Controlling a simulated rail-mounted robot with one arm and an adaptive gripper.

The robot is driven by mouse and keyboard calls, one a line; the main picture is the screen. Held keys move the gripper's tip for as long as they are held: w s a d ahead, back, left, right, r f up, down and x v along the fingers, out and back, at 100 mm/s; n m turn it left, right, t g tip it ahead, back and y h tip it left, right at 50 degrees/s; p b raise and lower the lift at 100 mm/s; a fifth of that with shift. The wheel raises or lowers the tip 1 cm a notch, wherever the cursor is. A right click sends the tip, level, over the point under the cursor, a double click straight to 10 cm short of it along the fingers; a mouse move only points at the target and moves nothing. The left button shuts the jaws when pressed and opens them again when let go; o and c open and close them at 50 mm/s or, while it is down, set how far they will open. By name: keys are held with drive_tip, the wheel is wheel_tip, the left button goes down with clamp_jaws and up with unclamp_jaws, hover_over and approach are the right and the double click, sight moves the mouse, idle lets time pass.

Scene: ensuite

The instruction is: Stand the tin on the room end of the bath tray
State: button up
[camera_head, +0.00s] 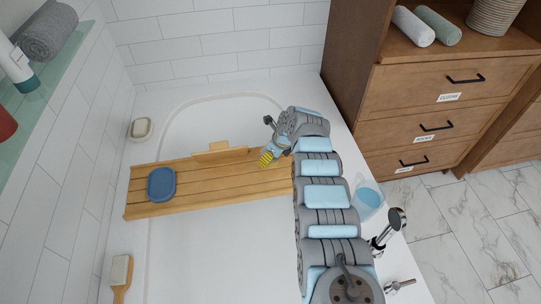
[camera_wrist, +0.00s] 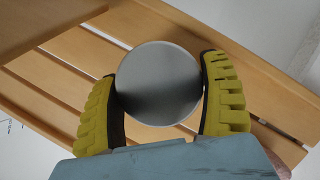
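The tin (camera_wrist: 158,82) shows in the wrist view as a round grey metal disc seen end-on, over the slats of the wooden bath tray (camera_wrist: 62,76). My gripper (camera_wrist: 160,95) has a yellow, dark-padded finger against each side of it and looks shut on it. I cannot tell whether the tin rests on the slats or is just above them. In the head view the bath tray (camera_head: 215,190) spans the tub, and my gripper (camera_head: 267,158) points down over its right part. The tin is not clearly visible there, and my arm covers the tray's right end.
A blue dish (camera_head: 161,184) sits on the tray's left end. A raised wooden rest (camera_head: 220,150) stands along the far edge. A soap dish (camera_head: 141,129) and a brush (camera_head: 121,280) lie on the left rim. A blue cup (camera_head: 368,198) and hand shower (camera_head: 394,222) are at right.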

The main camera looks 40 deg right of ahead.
drive_tip(key=shift+o, duration=1.2)
drive_tip(key=shift+s+d+r+p, duration=0.1)
drive_tip(key=shift+r+p, duration=0.65)
drive_tip(key=shift+r, duration=0.1)
drive_tip(key=shift+p+v, duration=1)
drive_tip(key=shift+v, duration=0.05)
drive_tip(key=p+v, duration=0.2)
drive_tip(key=v, duration=0.6)
drive_tip(key=shift+s+p, duration=0.3)
drive_tip(key=shift+r, duration=0.15)
